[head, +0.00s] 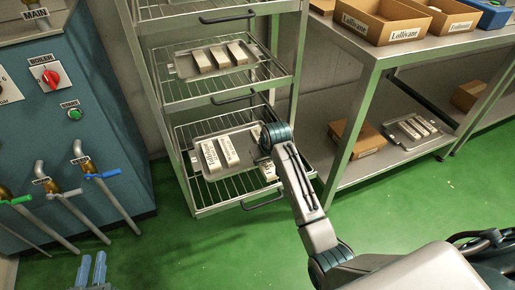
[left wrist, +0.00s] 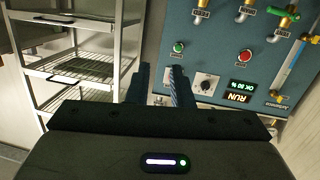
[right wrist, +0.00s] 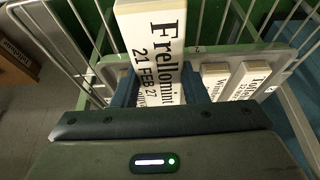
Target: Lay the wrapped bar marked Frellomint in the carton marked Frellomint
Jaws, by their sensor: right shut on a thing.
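My right gripper (right wrist: 160,90) is shut on a white wrapped bar marked Frellomint, 21 FEB 27 (right wrist: 152,40), in the right wrist view. In the head view my right arm reaches over the lower tray (head: 207,172) of the wire rack, and its wrist hides most of the gripper. Other wrapped bars (head: 228,151) lie on that tray. My left gripper (head: 92,270) is open and empty, low at the left, with a gap between its fingers (left wrist: 158,85). A brown carton (head: 439,22) on the right bench has a label too small to read surely.
A carton marked Lollivane (head: 380,22) and a blue bin (head: 493,17) share the steel bench top (head: 400,52). The rack's wire shelves (head: 190,100) stand close above the lower tray. A blue machine (head: 62,120) with taps stands left. Green floor (head: 175,250) is clear in front.

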